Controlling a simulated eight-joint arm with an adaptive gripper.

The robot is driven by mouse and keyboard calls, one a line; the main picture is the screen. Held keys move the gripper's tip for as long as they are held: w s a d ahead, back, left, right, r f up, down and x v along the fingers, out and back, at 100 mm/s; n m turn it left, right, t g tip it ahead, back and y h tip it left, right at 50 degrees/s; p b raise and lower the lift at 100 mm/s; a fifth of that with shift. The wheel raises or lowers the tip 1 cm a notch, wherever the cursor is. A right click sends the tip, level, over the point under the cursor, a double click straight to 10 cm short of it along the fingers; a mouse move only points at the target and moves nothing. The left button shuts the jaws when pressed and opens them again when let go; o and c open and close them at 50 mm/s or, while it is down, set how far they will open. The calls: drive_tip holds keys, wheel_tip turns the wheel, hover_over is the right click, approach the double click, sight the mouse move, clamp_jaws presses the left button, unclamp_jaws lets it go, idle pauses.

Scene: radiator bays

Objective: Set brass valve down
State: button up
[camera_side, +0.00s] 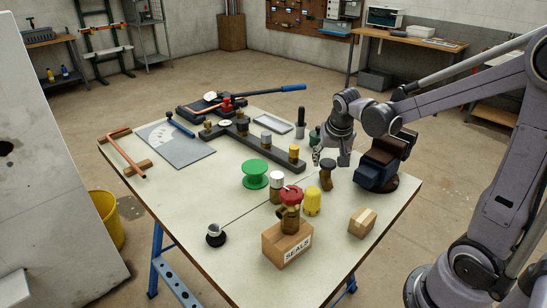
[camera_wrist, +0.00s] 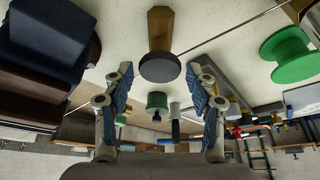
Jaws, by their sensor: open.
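A brass valve with a dark round cap (camera_side: 327,174) stands upright on the table, just in front of and below my gripper (camera_side: 331,157). In the wrist view this brass-coloured body (camera_wrist: 160,28) and its dark cap (camera_wrist: 159,69) show upside down, centred between the fingers of my gripper (camera_wrist: 161,88). The fingers are spread, with a visible space on each side of the cap. Nothing is held. Another brass valve with a red handwheel (camera_side: 290,208) stands on the SEALS box (camera_side: 287,246), and a white-capped one (camera_side: 277,187) stands behind it.
A yellow cylinder (camera_side: 312,201) and a green spool (camera_side: 255,173) stand nearby. A dark blue and brown block-like fixture (camera_side: 376,172) is close on the right. A dark rail with posts (camera_side: 225,136) lies behind. A small carton (camera_side: 362,222) is at the front right. The table's front left is mostly clear.

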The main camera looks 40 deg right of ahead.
drive_tip(key=v, duration=0.4)
drive_tip(key=shift+s+a+r, duration=0.1)
drive_tip(key=shift+r, duration=0.2)
drive_tip(key=shift+a+r, duration=0.15)
drive_tip(key=s+a+n+t+y, duration=0.3)
drive_tip(key=s+a+n, duration=0.5)
drive_tip(key=a, duration=0.5)
drive_tip(key=shift+s+a+r+n+t, duration=0.15)
drive_tip(key=shift+s+a+n+t, duration=0.1)
drive_tip(key=shift+n+t, duration=0.25)
